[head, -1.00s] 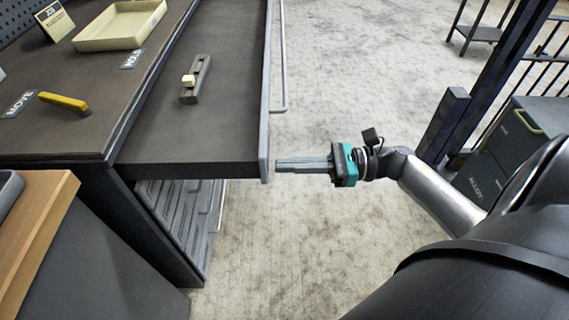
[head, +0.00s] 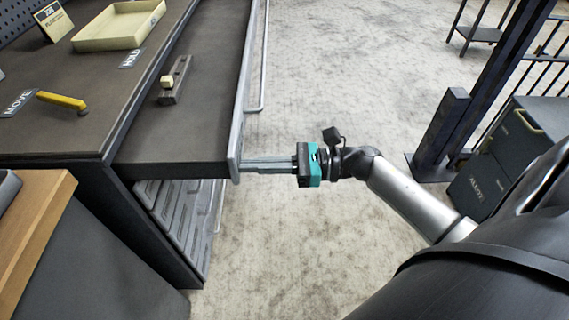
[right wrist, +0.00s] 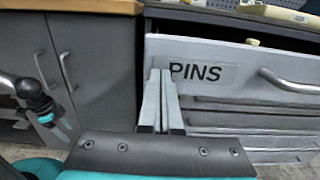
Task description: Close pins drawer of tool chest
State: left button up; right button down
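The pins drawer (head: 190,130) of the tool chest (head: 85,110) stands partly open in the head view. Its grey front (head: 240,110) faces right and has a long bar handle. In the right wrist view the front (right wrist: 245,95) carries a PINS label (right wrist: 197,73) and a handle (right wrist: 290,80). My right gripper (head: 243,165) is shut and empty, its fingertips against or very close to the drawer front near its near end. The fingers also show in the right wrist view (right wrist: 160,90), left of the handle. A black and teal part, possibly my left gripper (right wrist: 50,118), shows at left there.
A small block on a dark rail (head: 173,82) lies in the drawer. A cream tray (head: 120,25) and a yellow handle (head: 63,101) are on the chest top. A wood-topped cabinet (head: 35,220) stands at near left.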

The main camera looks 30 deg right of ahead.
aim_at(149, 175)
jog(key=b+x, duration=0.2)
jog(key=x, duration=1.8)
jog(key=shift+a, duration=0.35)
jog(key=shift+w+a, duration=0.1)
jog(key=shift+a, duration=0.1)
pick_arm(q)
jog(key=w+d+r, duration=0.1)
jog(key=w+r, duration=0.2)
jog(key=r, duration=0.2)
jog(key=shift+d+r+t, duration=0.15)
jog(key=shift+r+t, duration=0.05)
jog(key=shift+t, duration=0.1)
pick_arm(e)
jog(key=shift+r, duration=0.2)
pick_arm(q)
jog(key=shift+b, duration=0.3)
